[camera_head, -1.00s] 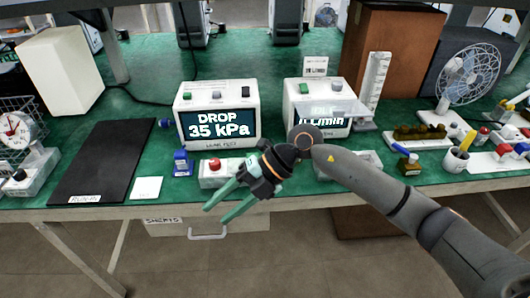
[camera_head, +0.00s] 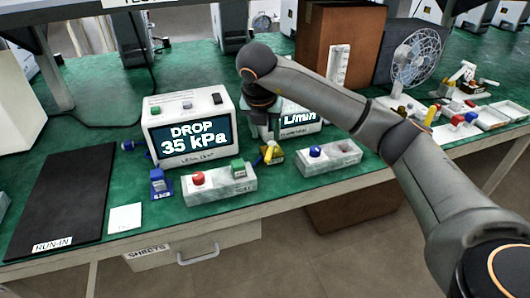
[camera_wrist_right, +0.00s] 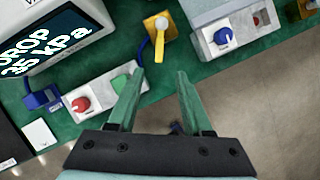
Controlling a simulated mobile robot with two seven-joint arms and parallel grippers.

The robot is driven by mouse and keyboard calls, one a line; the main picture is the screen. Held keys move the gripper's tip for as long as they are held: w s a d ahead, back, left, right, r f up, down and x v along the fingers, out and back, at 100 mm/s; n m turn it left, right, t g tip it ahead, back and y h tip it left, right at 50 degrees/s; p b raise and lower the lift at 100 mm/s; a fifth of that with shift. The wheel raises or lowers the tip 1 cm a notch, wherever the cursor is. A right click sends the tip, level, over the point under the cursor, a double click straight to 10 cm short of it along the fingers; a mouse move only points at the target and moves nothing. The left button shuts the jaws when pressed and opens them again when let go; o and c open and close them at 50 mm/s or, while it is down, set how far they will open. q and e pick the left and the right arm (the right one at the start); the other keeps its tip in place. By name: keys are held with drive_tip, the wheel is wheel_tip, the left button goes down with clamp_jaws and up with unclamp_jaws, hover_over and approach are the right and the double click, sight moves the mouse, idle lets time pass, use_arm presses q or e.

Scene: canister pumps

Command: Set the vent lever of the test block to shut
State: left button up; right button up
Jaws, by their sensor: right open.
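A small yellow block with a yellow lever (camera_head: 270,154), which looks like the test block, stands between two white-grey button bases. In the right wrist view the yellow lever (camera_wrist_right: 158,42) lies just beyond my fingertips, with a round knob at its far end; a blue hose runs beside it. The lever's marking is too small to read. My right gripper (camera_wrist_right: 160,74) is open and empty, its green fingers pointing toward the block without visible contact. In the head view my right gripper (camera_head: 265,128) hangs just behind the lever. My left gripper is not in view.
The leak tester (camera_head: 190,130) reads DROP 35 kPa. A base with red and green knobs (camera_head: 218,186) stands left of the lever, one with a blue knob (camera_head: 328,156) right. A blue block (camera_head: 160,183) and black mat (camera_head: 62,195) are further left.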

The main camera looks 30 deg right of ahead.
sight(269, 155)
drive_tip(key=x, duration=1)
drive_tip(key=shift+f, duration=0.25)
clamp_jaws()
idle(0.9)
